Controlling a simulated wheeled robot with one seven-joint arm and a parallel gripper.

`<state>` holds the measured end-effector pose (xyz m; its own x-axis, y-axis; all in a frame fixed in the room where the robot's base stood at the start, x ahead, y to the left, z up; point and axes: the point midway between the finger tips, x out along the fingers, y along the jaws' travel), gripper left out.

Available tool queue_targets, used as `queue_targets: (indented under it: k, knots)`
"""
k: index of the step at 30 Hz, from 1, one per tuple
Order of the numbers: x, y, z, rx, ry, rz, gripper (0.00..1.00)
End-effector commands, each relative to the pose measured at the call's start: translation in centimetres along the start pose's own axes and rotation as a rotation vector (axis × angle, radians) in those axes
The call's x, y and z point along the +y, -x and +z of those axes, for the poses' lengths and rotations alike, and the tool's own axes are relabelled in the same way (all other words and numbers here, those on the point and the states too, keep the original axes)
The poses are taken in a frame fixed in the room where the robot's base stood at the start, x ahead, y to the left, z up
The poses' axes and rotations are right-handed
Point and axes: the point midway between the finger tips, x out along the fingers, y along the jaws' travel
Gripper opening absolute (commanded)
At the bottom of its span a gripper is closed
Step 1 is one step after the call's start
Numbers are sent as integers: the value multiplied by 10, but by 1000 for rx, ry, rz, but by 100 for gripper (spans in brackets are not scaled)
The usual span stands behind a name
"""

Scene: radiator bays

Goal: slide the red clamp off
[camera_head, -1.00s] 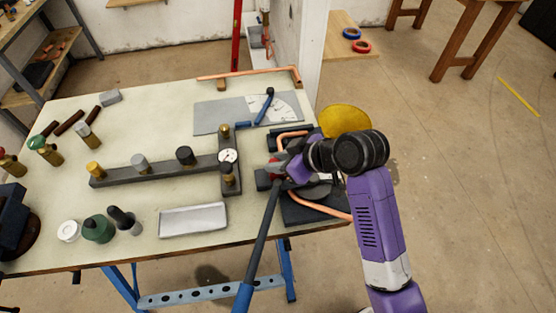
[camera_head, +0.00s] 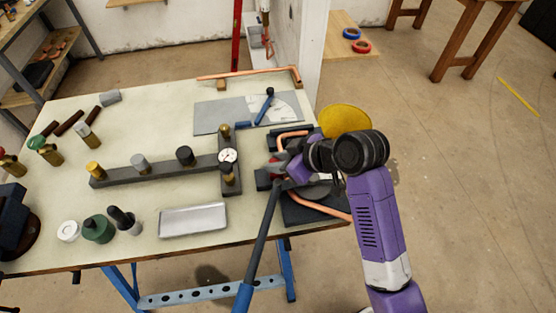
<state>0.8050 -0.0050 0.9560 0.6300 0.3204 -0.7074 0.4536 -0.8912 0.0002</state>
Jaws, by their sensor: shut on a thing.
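The red clamp (camera_head: 276,170) shows as a small patch of red at the right part of the workbench, by a dark block with a copper pipe (camera_head: 328,207) running past it. My gripper (camera_head: 281,168) is at the clamp and shut on it. My purple wrist and dark joint hide most of the clamp and the fingertips. I cannot tell how far the clamp sits along what it holds.
A long blue-handled lever (camera_head: 257,250) reaches from near the clamp past the bench's front edge. A dark manifold with a gauge (camera_head: 228,155) stands just left. A metal tray (camera_head: 193,220) lies in front. A marked plate (camera_head: 245,113) lies behind.

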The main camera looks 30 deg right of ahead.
Motion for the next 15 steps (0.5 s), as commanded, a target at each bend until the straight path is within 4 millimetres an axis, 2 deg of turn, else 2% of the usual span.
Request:
queue_targets:
  k: [8,15]
  knots:
    - [-4,-2,-3,-1,1,-2,0]
    - [-25,-16,-18,0,2,-4,0]
